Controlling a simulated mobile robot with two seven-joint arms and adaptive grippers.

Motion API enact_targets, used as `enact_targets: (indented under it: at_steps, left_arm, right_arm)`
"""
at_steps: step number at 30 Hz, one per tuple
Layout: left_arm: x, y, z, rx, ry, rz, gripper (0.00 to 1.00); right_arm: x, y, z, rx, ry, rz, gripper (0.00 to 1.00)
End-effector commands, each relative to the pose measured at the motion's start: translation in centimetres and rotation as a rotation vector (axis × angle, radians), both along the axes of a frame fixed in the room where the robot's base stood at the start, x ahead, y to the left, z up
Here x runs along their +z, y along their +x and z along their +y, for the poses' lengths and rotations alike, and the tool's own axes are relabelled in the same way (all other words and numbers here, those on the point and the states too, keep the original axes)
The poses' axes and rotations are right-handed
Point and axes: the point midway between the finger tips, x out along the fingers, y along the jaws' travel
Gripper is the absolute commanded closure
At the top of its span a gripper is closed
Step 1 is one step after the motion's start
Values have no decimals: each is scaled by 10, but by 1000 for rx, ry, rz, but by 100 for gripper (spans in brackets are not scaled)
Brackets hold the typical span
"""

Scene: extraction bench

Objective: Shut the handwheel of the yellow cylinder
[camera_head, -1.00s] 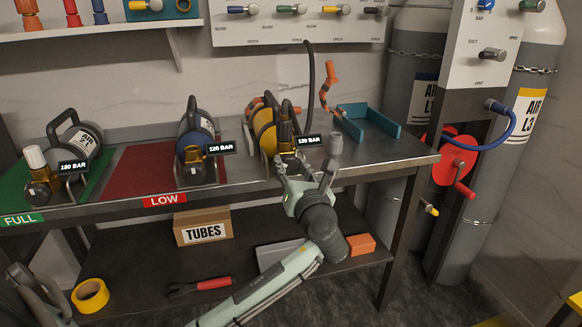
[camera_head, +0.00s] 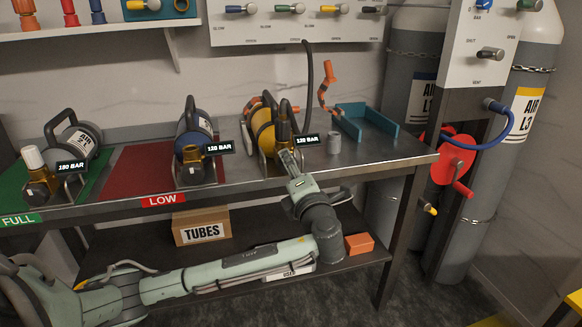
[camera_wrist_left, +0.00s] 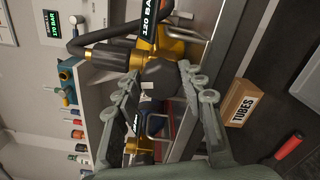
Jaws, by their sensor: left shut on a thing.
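The yellow cylinder (camera_head: 264,130) lies on the bench with its brass valve toward me and a 120 BAR tag beside it. My left gripper (camera_head: 290,160) reaches up to the valve end from the front. In the left wrist view, the dark handwheel (camera_wrist_left: 159,73) sits between the two fingers of my left gripper (camera_wrist_left: 160,80), in line with the brass valve body (camera_wrist_left: 120,55). The gripper is shut on it. In the head view the gripper hides the handwheel. My right gripper is in neither view.
A small grey cup-like piece (camera_head: 334,144) and a blue tray (camera_head: 368,122) are on the right. A TUBES box (camera_head: 202,227) is below.

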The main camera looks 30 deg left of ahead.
Motion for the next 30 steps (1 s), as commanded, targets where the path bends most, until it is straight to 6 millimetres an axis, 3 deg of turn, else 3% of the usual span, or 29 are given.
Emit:
enact_targets:
  at_steps: [12, 29, 30]
  left_arm:
    - [2, 1, 1, 1, 127, 137, 89]
    - [0, 1, -1, -2, 142, 159, 89]
    - [0, 1, -1, -1, 143, 158, 55]
  right_arm:
    - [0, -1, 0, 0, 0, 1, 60]
    - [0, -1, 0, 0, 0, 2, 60]
    - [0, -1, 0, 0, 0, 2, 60]
